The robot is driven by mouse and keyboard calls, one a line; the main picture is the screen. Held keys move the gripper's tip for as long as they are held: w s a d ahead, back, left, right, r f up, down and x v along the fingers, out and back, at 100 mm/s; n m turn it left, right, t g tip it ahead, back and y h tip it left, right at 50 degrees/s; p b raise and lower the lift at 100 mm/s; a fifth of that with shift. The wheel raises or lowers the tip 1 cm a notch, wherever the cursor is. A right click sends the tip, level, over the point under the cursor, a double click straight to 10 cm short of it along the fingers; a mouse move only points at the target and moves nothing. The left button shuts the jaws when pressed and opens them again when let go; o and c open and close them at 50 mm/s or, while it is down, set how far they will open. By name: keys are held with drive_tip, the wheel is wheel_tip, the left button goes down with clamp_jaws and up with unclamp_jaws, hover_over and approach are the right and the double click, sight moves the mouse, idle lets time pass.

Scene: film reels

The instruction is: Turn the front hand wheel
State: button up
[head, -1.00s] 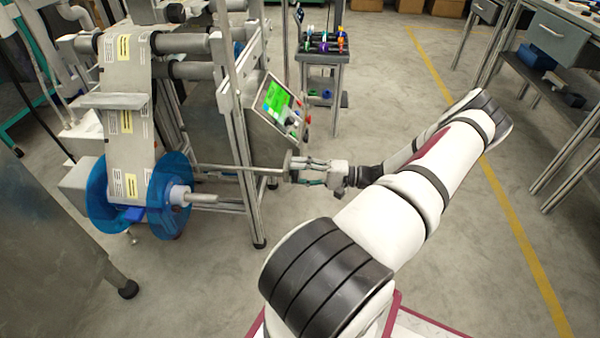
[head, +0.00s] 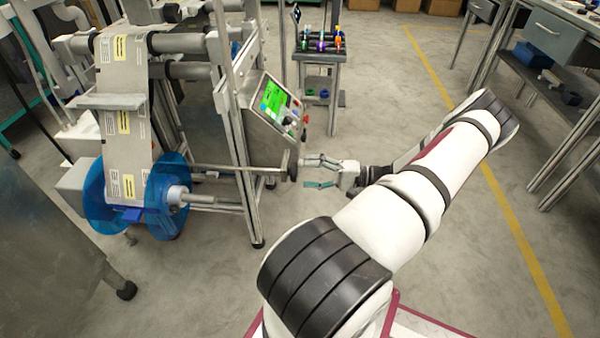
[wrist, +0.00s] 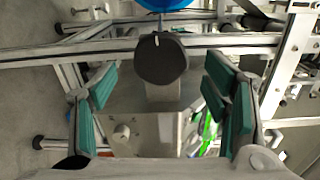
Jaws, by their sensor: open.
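The front hand wheel is a dark round knob (wrist: 162,59) in the wrist view, with a small pale mark at its top edge. In the head view the hand wheel (head: 292,163) shows nearly edge-on at the right end of a long metal shaft. My gripper (head: 312,172) is open, just right of the wheel and apart from it. In the wrist view the green-padded fingers of my gripper (wrist: 160,95) are spread wide, left and right, with the wheel ahead between them and nothing held.
A control panel with a green screen (head: 273,99) stands behind the shaft on the machine frame. A blue reel (head: 168,195) carries a printed web at the left. A rack of small coloured parts (head: 320,45) stands farther back.

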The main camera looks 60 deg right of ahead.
drive_tip(key=v, duration=0.8)
idle(1.1)
